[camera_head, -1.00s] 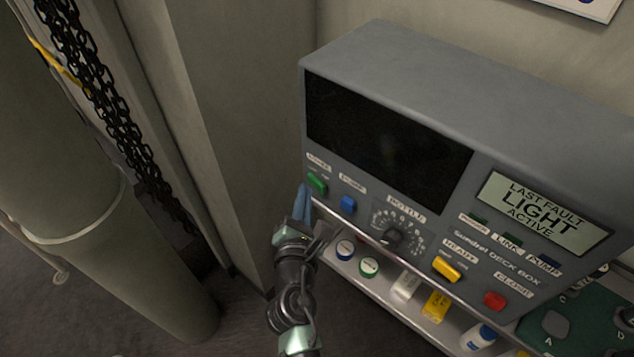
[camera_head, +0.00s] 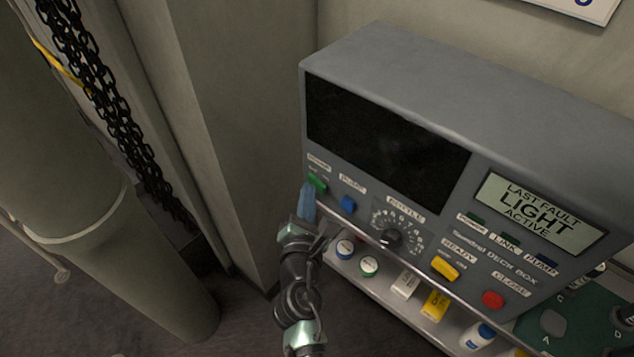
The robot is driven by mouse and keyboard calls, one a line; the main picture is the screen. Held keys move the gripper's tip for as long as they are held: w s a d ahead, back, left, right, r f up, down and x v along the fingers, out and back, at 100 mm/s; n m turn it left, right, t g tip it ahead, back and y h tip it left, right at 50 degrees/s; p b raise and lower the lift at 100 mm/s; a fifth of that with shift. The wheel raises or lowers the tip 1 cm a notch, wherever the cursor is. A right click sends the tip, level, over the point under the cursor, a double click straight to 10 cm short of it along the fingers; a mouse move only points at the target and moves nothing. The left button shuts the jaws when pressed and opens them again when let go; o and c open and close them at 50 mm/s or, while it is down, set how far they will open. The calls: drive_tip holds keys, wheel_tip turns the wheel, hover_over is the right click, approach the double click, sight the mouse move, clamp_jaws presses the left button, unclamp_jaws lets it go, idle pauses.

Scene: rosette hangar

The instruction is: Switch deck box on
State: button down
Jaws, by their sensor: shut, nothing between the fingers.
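The deck box (camera_head: 470,92) is a grey console with a dark blank screen (camera_head: 385,140) and a small lit display (camera_head: 540,212) reading "LAST FAULT LIGHT ACTIVE". A green switch (camera_head: 317,183) under a small label, apparently "POWER", sits at the panel's left end. My gripper (camera_head: 307,190) is shut, its bluish fingers pointing up at the panel's left edge, just beside and below the green switch. I cannot tell whether they touch it. A blue button (camera_head: 348,204), a bottle dial (camera_head: 391,238), a yellow switch (camera_head: 445,268) and a red button (camera_head: 493,299) are also on the panel.
A shelf (camera_head: 385,292) below the box holds small round-topped containers (camera_head: 368,266), a yellow box (camera_head: 435,304) and a white bottle (camera_head: 477,336). A wall column (camera_head: 225,120) stands close on the left, with hanging chains (camera_head: 110,120) and a thick pipe (camera_head: 75,200) beyond.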

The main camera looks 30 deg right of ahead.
drive_tip(key=shift+d+r, duration=0.4)
drive_tip(key=shift+d, duration=0.25)
idle(0.3)
drive_tip(key=shift+a+f, duration=0.1)
drive_tip(key=shift+a, duration=0.3)
drive_tip(key=shift+a+f, duration=0.1)
drive_tip(key=shift+a, duration=0.2)
drive_tip(key=shift+s+a+f+b, duration=0.1)
drive_tip(key=shift+s+a+b, duration=0.1)
drive_tip(key=shift+a, duration=0.55)
drive_tip(key=shift+s+a+b, duration=0.15)
drive_tip(key=shift+a+b, duration=0.05)
drive_tip(key=shift+a, duration=0.6)
drive_tip(key=shift+s+a+f+b, duration=0.1)
drive_tip(key=shift+s+a+b, duration=0.1)
drive_tip(key=shift+a, duration=0.55)
